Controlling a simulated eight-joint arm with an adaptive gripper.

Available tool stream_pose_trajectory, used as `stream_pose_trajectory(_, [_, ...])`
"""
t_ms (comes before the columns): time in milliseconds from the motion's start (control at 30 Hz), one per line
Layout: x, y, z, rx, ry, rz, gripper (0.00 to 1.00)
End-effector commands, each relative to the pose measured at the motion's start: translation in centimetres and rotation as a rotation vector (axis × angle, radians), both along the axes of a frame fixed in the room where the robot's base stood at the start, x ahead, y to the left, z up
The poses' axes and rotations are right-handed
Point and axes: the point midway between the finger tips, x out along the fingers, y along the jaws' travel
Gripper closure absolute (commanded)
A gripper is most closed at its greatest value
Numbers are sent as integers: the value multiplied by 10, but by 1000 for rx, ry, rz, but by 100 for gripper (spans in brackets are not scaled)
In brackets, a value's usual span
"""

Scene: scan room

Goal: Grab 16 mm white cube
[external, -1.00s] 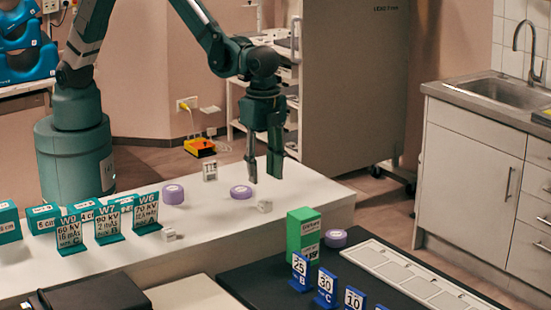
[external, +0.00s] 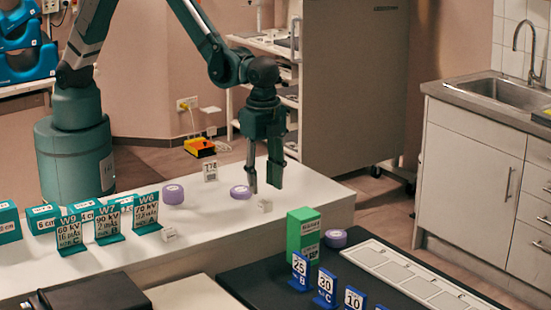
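A second small white cube (external: 169,234) lies further left, near the teal cards. Which one is the 16 mm cube I cannot tell. My gripper (external: 264,188) points down with its two fingers apart and nothing seen between them. In this view its fingertips are just above the right-hand cube. Whether they are directly over it or behind it I cannot tell.
Another purple disc (external: 173,194) and a white marked block (external: 210,171) stand further left. Teal number cards (external: 108,225) line the left. A green box (external: 303,235) stands on the black surface in front.

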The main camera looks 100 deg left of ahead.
Motion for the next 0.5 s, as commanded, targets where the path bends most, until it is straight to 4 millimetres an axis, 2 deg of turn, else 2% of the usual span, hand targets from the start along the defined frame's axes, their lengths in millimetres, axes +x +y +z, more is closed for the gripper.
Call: stream_pose_trajectory(500, [0, 0, -43, 0, 0, 0, 65])
